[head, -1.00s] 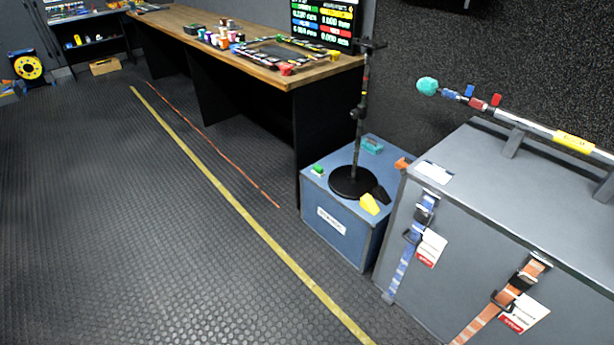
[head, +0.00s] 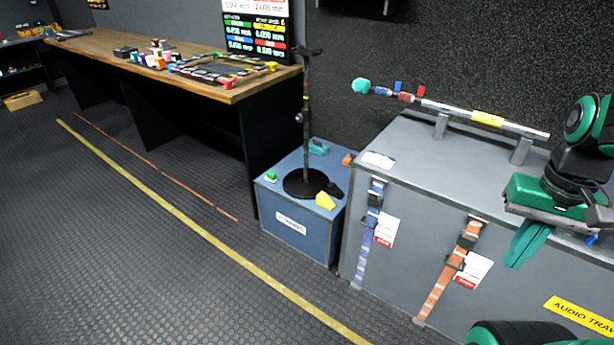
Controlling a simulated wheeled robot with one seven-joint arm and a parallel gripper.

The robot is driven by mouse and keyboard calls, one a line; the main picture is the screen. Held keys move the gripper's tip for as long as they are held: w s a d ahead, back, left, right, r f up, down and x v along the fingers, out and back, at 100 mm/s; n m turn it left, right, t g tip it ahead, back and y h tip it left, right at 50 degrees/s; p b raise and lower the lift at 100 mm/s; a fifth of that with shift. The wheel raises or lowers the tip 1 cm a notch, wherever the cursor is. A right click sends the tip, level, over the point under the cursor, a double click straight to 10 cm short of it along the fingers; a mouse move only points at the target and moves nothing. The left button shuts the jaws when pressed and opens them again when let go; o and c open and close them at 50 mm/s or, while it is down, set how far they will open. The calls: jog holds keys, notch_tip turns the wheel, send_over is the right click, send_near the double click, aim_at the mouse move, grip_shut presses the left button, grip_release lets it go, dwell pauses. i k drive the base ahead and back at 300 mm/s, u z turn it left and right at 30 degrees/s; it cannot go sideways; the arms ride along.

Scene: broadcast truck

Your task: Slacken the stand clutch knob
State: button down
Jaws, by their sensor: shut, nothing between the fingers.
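A black microphone stand (head: 307,140) stands upright on a round black base on top of a blue box (head: 298,240). A small dark clutch knob (head: 301,118) shows partway up its pole, too small to make out in detail. My gripper (head: 522,256) is at the right of the head view, in front of the large grey case. Its green fingers are together, point down and hold nothing. It is well to the right of the stand and apart from it.
A grey case (head: 404,235) with blue and orange straps stands right of the blue box, with a boom pole (head: 450,110) on supports on top. A wooden desk (head: 205,92) is behind left. Open floor (head: 130,260) lies in front, with a yellow line.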

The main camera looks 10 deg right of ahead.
aim_at(301, 118)
jog(key=z, duration=0.05)
jog(key=k, duration=0.35)
jog(key=u, duration=0.25)
jog(key=i, duration=0.45)
jog(key=z, duration=0.15)
jog(key=k, duration=0.95)
jog(key=u, duration=0.7)
jog(key=i, duration=1.9)
jog(key=z, duration=0.4)
